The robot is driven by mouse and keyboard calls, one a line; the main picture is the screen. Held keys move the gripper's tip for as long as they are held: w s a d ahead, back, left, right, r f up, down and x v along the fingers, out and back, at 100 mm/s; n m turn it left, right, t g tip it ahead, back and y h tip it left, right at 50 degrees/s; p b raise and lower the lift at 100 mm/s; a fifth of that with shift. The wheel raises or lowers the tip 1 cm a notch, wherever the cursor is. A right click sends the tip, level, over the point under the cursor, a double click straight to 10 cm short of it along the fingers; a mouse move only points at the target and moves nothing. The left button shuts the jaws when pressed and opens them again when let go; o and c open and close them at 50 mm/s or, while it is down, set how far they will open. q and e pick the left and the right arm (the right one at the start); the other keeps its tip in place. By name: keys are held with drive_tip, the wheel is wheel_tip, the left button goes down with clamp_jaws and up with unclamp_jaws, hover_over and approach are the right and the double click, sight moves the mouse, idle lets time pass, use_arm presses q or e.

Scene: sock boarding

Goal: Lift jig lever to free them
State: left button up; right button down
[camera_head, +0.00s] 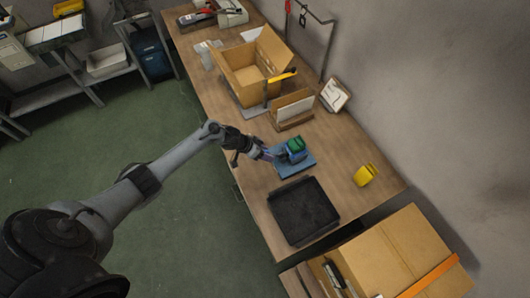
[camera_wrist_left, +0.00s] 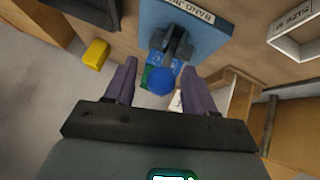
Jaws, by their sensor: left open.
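The jig has a blue base plate (camera_head: 302,166) on the bench; in the left wrist view its labelled plate (camera_wrist_left: 205,32) is at the top. A dark lever bracket (camera_wrist_left: 176,44) stands on it. A round blue knob (camera_wrist_left: 161,82) shows nearest the camera. A green piece (camera_head: 296,144) sits at the jig; in the left wrist view only a bit of green (camera_wrist_left: 146,77) shows beside the knob. My left gripper (camera_head: 268,153) is at the jig's left side, open, with the knob between its purple fingers (camera_wrist_left: 159,70). Contact cannot be told. My right gripper is out of view.
A black tray (camera_head: 283,213) lies in front of the jig. A yellow object (camera_head: 365,175) is to its right. A cardboard holder (camera_head: 290,115) and an open carton (camera_head: 238,75) stand behind it. A framed sign (camera_head: 336,95) is near the wall.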

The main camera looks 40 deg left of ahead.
use_arm(q)
drive_tip(key=v, duration=1.1)
drive_tip(key=shift+f, duration=0.1)
